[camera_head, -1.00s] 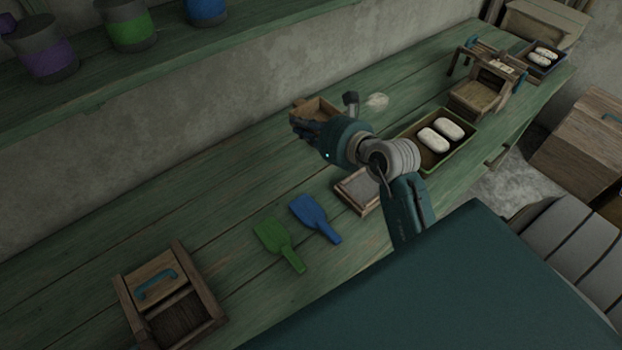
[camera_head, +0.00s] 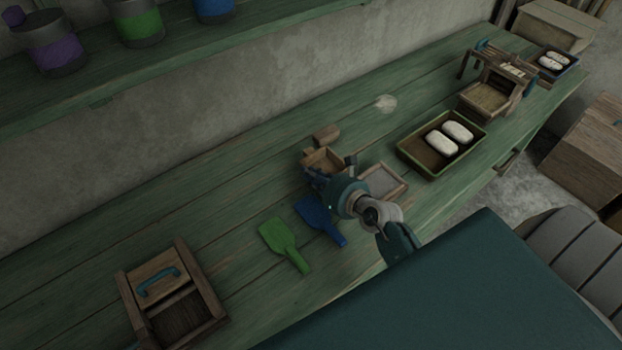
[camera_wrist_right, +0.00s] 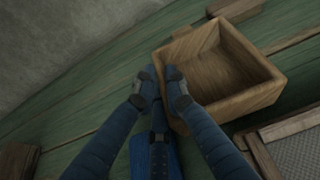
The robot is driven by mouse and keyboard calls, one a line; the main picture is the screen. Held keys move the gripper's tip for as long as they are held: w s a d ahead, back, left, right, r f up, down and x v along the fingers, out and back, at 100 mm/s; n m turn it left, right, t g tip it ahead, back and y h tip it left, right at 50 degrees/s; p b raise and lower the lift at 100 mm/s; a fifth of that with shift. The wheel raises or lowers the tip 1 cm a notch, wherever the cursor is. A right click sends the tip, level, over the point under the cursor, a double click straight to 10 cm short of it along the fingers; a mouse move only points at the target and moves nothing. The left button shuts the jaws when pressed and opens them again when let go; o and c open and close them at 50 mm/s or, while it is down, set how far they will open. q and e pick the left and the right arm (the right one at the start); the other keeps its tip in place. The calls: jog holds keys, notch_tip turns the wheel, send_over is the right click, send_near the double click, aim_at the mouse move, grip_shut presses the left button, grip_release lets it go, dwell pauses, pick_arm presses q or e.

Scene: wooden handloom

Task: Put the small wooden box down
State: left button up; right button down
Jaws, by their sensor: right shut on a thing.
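The small wooden box (camera_head: 325,159) is an open, empty, pale brown box over the middle of the green bench. My right gripper (camera_head: 316,178) is shut on its near left wall. In the right wrist view the box (camera_wrist_right: 232,75) sits to the right of the fingertips (camera_wrist_right: 162,86), opening upward and roughly level. I cannot tell whether its underside touches the bench. My left gripper is in neither view.
A small wooden block (camera_head: 326,134) lies just behind the box. A framed mesh tray (camera_head: 384,182) is close at its right. Blue (camera_head: 322,220) and green (camera_head: 285,243) scoops lie in front. Bare bench (camera_head: 235,185) extends to the left.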

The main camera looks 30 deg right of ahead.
jog(key=shift+f, duration=0.95)
jog(key=shift+f, duration=0.15)
jog(key=c, duration=2.1)
grip_release()
